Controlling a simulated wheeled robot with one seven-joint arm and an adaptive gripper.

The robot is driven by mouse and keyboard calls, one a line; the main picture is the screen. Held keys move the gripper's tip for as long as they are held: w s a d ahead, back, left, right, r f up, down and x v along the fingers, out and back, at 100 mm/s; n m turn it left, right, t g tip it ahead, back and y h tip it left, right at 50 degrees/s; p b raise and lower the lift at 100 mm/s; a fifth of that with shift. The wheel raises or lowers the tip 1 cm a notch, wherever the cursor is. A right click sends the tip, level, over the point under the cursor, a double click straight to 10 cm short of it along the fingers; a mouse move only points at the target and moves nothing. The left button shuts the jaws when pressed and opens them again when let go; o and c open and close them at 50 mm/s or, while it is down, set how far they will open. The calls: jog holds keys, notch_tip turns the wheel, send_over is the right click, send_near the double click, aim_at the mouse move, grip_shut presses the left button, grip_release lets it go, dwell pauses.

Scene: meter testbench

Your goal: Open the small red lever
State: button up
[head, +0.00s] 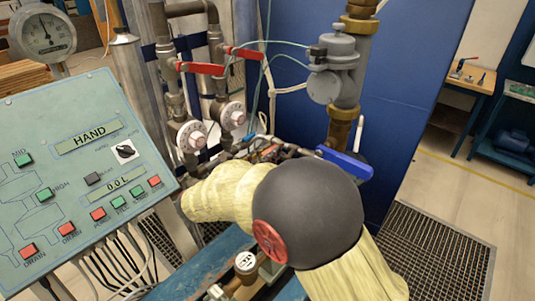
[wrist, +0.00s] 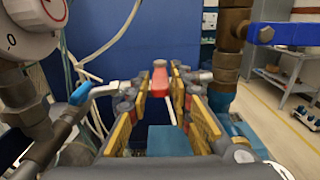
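A small red lever (wrist: 160,77) stands upright near the middle of the wrist view, just past the fingertips and roughly between them. My gripper (wrist: 164,98) is open, its yellow-padded fingers apart on either side with nothing between the pads. I cannot tell whether a finger touches the lever. In the head view my gripper (head: 274,150) is small and partly hidden behind my arm, among the pipes. The small red lever cannot be made out clearly there. Two larger red levers, left (head: 200,68) and right (head: 245,53), sit on the upright pipes behind.
A blue lever (head: 345,163) is close right of my gripper; it also shows in the wrist view (wrist: 265,33). White dials (head: 191,136) and pipes crowd the left, with thin hoses nearby. A green control panel (head: 85,170) fills the left. Open floor lies at right.

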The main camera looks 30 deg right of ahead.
grip_shut()
dwell(0.3)
